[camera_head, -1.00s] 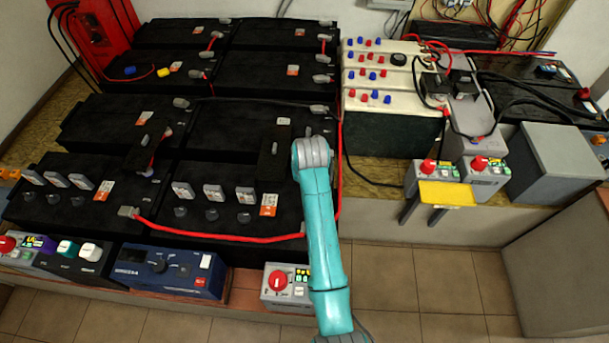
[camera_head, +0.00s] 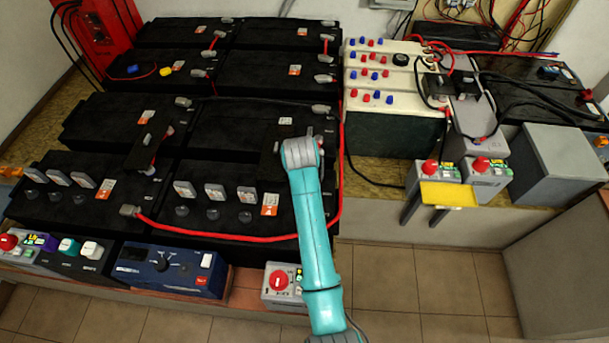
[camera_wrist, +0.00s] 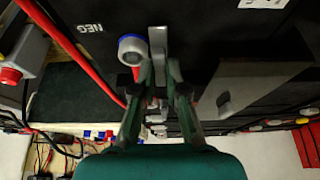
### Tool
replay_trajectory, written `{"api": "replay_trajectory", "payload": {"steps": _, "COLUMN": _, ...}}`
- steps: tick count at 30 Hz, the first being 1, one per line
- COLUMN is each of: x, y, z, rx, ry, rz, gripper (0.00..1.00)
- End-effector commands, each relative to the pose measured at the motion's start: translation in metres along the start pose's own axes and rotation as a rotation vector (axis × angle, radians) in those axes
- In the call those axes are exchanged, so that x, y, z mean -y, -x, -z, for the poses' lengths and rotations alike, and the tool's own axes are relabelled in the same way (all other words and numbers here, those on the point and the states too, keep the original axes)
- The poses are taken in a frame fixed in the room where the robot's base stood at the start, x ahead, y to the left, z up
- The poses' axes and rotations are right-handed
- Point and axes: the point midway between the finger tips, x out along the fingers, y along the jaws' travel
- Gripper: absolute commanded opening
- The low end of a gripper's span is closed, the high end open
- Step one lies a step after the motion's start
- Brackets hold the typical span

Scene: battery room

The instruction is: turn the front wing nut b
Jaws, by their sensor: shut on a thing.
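In the wrist view my gripper (camera_wrist: 160,74) has its two dark fingers closed on a grey upright piece, which I take to be the front wing nut b (camera_wrist: 158,42). It stands over a black battery top marked NEG. A round grey terminal with a blue ring (camera_wrist: 131,47) sits close to the left of it. The lower part of the nut is hidden between the fingers. In the head view my arm reaches over the second-row right battery (camera_head: 228,133), and my wrist hides the fingers and the nut.
A red cable (camera_wrist: 75,52) runs close by on the left of the wrist view. A dark grey block (camera_wrist: 245,90) stands close to the right finger. In the head view white batteries with red and blue caps (camera_head: 370,75) stand to the right. The tiled floor (camera_head: 430,280) is clear.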

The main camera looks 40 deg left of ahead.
Motion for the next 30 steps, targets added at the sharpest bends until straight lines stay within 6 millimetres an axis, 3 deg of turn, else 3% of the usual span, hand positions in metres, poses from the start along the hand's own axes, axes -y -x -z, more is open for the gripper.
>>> {"api": "replay_trajectory", "payload": {"steps": 1, "x": 0.000, "y": -0.001, "z": -0.001, "rx": 0.002, "ry": -0.001, "rz": -0.001, "gripper": 0.00}}
{"api": "replay_trajectory", "payload": {"steps": 3, "x": 0.000, "y": -0.001, "z": -0.001, "rx": 0.002, "ry": -0.001, "rz": 0.000, "gripper": 0.25}}
{"api": "replay_trajectory", "payload": {"steps": 5, "x": 0.000, "y": -0.001, "z": -0.001, "rx": 0.001, "ry": -0.001, "rz": 0.000, "gripper": 0.38}}
{"api": "replay_trajectory", "payload": {"steps": 17, "x": 0.000, "y": 0.006, "z": 0.000, "rx": -0.001, "ry": 0.000, "rz": 0.001, "gripper": 0.38}}
{"api": "replay_trajectory", "payload": {"steps": 30, "x": 0.000, "y": 0.085, "z": 0.000, "rx": -0.002, "ry": 0.001, "rz": 0.001, "gripper": 0.38}}
